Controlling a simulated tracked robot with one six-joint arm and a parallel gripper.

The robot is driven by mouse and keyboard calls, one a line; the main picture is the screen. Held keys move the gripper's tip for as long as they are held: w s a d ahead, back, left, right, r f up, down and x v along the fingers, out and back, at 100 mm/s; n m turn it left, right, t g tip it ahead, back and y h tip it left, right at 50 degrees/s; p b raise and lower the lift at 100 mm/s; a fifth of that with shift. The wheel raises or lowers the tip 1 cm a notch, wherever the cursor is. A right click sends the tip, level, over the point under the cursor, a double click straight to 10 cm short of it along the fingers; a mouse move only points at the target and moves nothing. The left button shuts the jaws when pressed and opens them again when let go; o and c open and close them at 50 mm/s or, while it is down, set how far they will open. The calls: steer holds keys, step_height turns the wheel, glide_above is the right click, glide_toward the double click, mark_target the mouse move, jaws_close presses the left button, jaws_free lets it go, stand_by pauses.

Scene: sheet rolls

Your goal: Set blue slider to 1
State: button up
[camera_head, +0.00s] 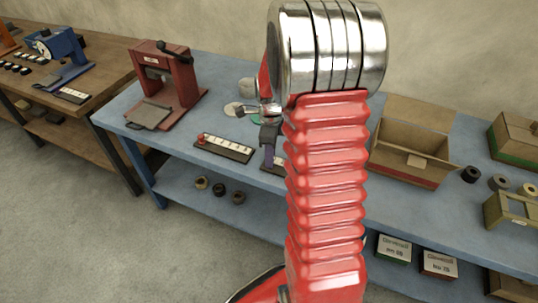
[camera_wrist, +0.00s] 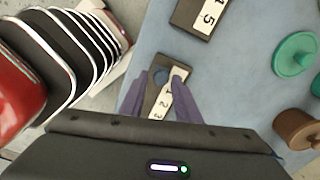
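The blue slider knob (camera_wrist: 161,76) sits near the far end of a dark board with a white number strip (camera_wrist: 166,100) in the wrist view. Numbers including 2 and 3 show further along the strip; the rest is partly hidden by my gripper. My gripper (camera_wrist: 160,79) has its two purple fingers on either side of the knob, with apparent gaps, so it looks open. In the head view my gripper (camera_head: 268,158) points down over this board (camera_head: 279,168), which my red arm mostly covers; the blue knob is hidden there.
A second slider board (camera_head: 224,148) with a red knob (camera_head: 202,139) lies to the left. Green discs (camera_wrist: 294,54) and a brown roll (camera_wrist: 296,128) lie to the right in the wrist view. A red press (camera_head: 165,83) and an open wooden box (camera_head: 410,160) stand on the blue bench.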

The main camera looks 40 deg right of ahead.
jaws_close()
steer(key=shift+s+a, duration=0.1)
stand_by(0.4)
